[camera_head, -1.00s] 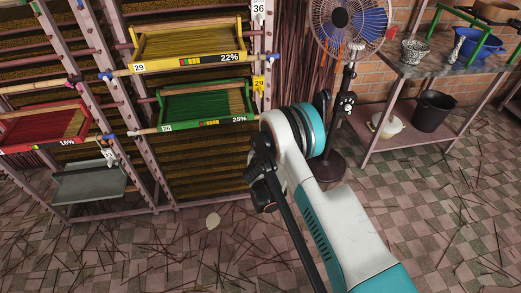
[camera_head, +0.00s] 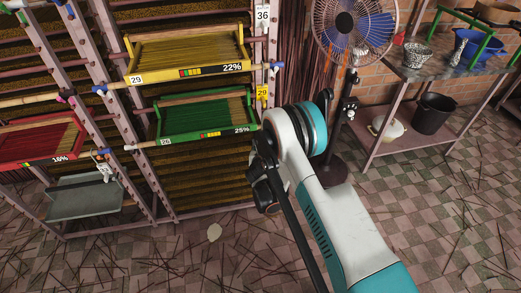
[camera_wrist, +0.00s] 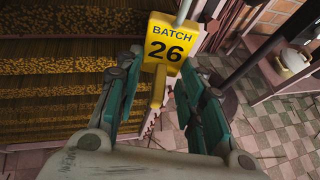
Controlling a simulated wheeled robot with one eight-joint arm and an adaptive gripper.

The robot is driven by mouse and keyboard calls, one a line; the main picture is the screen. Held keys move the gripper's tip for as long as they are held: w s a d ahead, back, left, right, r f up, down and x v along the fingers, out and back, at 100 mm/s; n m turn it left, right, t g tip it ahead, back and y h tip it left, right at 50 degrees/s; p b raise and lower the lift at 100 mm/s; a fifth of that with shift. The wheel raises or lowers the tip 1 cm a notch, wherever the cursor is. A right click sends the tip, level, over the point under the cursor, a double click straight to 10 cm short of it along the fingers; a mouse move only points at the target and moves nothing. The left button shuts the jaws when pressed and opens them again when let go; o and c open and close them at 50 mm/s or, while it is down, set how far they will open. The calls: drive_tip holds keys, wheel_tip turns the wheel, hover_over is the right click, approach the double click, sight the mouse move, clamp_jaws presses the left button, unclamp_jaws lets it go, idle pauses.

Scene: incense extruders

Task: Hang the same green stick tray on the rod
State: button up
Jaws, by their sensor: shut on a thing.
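The green stick tray (camera_head: 195,118) shows in the head view on the rack, with a 25% label on its front.
A yellow tray (camera_head: 187,54) marked 22% is above the green one. A red tray (camera_head: 42,137) and a grey tray (camera_head: 85,197) are at left. A fan (camera_head: 353,28) and a shelf table (camera_head: 440,68) stand at right. The tiled floor has scattered sticks.

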drive_tip(key=shift+w, duration=0.2)
drive_tip(key=shift+w+a+f, duration=0.15)
drive_tip(key=shift+a+f, duration=0.05)
drive_tip(key=shift+f, duration=0.2)
drive_tip(key=shift+d+f, duration=0.15)
drive_tip(key=shift+f, duration=0.6)
drive_tip(key=o, duration=1)
drive_tip(key=shift+o, duration=0.2)
drive_tip(key=o, duration=0.3)
